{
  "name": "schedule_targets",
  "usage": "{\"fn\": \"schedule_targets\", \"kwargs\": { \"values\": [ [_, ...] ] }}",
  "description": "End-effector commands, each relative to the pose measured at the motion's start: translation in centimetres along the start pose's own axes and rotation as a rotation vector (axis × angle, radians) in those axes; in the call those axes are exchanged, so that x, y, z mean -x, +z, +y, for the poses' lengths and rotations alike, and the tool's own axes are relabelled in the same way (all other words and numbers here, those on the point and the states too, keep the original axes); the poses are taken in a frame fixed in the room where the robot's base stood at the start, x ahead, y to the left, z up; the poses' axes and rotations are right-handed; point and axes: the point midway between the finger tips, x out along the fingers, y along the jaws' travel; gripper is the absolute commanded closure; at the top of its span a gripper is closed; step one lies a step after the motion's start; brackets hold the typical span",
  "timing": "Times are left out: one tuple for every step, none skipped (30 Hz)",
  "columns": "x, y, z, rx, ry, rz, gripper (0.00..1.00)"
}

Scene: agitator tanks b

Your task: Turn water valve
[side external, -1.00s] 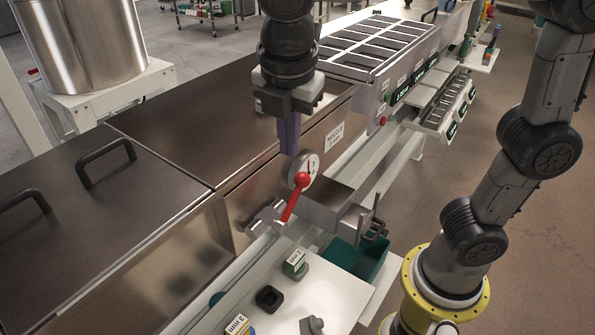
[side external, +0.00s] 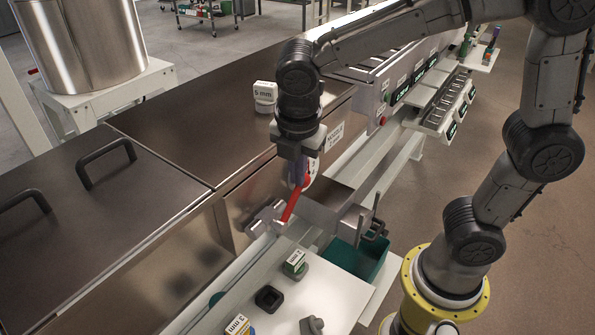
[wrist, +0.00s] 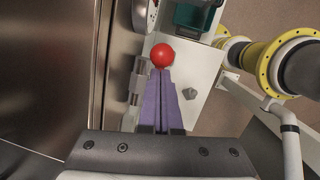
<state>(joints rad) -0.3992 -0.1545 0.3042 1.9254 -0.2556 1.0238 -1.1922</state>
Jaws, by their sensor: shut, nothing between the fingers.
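The water valve has a red lever (side external: 289,208) on the side of the steel tank, slanting from upper right to lower left. A round white dial (side external: 314,169) sits behind it, mostly hidden by my gripper. My gripper (side external: 296,183) points down at the lever's upper end, its purple fingers shut and empty. In the wrist view, the lever's red ball end (wrist: 162,56) is just beyond the closed fingertips (wrist: 160,74). I cannot tell whether they touch. The dial's edge (wrist: 145,14) shows above the ball.
A steel block (side external: 325,207) juts out beside the lever. A green bin (side external: 354,260) is at lower right. A white shelf (side external: 280,318) holds small blocks in front. A dark handle (side external: 106,163) rises from the left lid.

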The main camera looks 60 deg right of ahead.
Motion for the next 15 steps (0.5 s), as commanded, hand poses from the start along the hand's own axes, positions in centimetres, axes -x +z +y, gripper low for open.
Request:
{"fn": "schedule_targets", "kwargs": {
  "values": [
    [0.01,0.00,0.00,0.000,0.000,0.000,1.00],
    [0.01,-0.01,0.00,0.000,0.000,0.000,1.00],
    [0.02,-0.01,0.00,0.000,0.000,0.000,1.00],
    [0.02,-0.01,0.00,0.000,0.000,0.000,1.00],
    [0.02,-0.01,0.00,0.000,0.000,0.000,1.00],
    [0.02,0.01,-0.01,0.000,0.000,0.002,1.00],
    [0.01,0.04,-0.02,-0.001,0.000,0.003,1.00],
    [-0.01,0.08,-0.03,-0.001,0.001,0.006,1.00],
    [-0.05,0.14,-0.06,-0.002,0.001,0.012,1.00],
    [-0.09,0.21,-0.08,-0.005,0.002,0.018,1.00],
    [-0.14,0.31,-0.10,-0.007,0.003,0.025,1.00],
    [-0.22,0.46,-0.11,-0.009,0.005,0.036,1.00],
    [-0.29,0.57,-0.15,-0.012,0.006,0.047,1.00],
    [-0.37,0.73,-0.19,-0.014,0.008,0.060,1.00],
    [-0.51,0.92,-0.22,-0.018,0.011,0.079,1.00]
  ]
}}
